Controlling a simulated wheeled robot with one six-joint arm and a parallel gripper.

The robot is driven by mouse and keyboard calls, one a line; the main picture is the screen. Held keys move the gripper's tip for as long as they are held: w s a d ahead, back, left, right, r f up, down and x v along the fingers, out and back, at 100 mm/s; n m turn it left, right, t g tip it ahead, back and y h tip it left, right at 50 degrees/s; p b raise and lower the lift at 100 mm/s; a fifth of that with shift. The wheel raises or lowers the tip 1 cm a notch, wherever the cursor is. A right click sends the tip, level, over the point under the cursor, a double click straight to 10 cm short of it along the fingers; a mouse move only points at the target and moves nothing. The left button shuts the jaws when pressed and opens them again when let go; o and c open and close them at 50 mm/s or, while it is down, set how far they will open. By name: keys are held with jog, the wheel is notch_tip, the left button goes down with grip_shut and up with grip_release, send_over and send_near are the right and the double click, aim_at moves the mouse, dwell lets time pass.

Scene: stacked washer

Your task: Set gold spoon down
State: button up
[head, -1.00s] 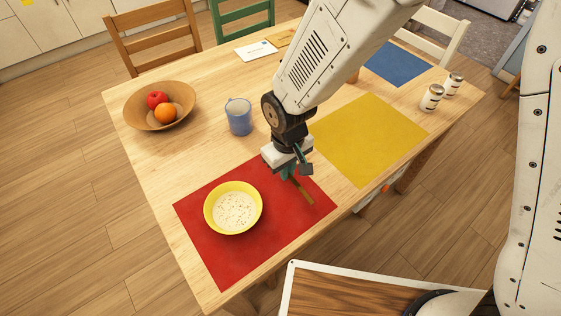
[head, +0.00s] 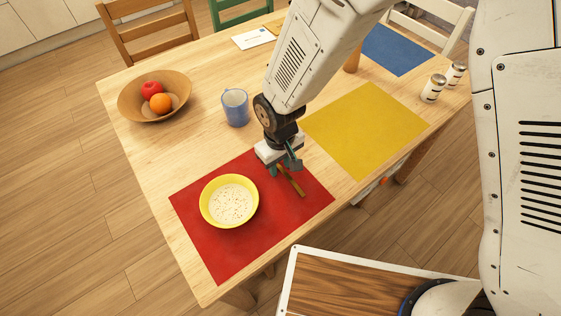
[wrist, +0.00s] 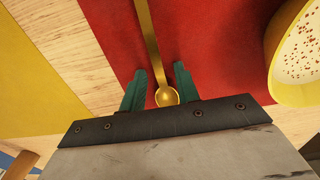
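The gold spoon (head: 290,181) lies on the red placemat (head: 228,258), to the right of the yellow bowl (head: 205,210) of speckled white food. In the wrist view the spoon (wrist: 147,40) runs away from my gripper, with its round bowl end between the two green fingers. My gripper (head: 283,168) is low over the placemat's upper right part. In the wrist view my gripper (wrist: 160,88) has its fingers spread, with a visible gap on each side of the spoon. The yellow bowl (wrist: 282,75) also shows at the right there.
A blue mug (head: 235,108) and a wooden bowl (head: 128,100) with fruit stand behind on the table. A yellow placemat (head: 365,130) lies to the right, with two shakers (head: 434,88) beyond. Bare wood separates the mats.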

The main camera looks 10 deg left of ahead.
aim_at(281, 167)
jog(key=shift+r, duration=0.1)
notch_tip(281, 167, up, 12)
dwell(0.6)
jog(key=shift+r, duration=0.15)
jog(key=d+r+m, duration=0.2)
jog(key=d+r, duration=0.5)
jog(key=d, duration=0.3)
jog(key=d+r+m, duration=0.3)
jog(key=d+r, duration=0.4)
jog(key=d, duration=0.4)
jog(key=s+d+r+m, duration=0.2)
jog(key=s+d, duration=0.4)
jog(key=d, duration=0.1)
jog(key=s+d+r+m+t, duration=0.1)
jog(key=s+d+r+m, duration=0.2)
jog(key=s+d, duration=0.4)
jog(key=shift+d, duration=0.6)
jog(key=shift+r, duration=0.1)
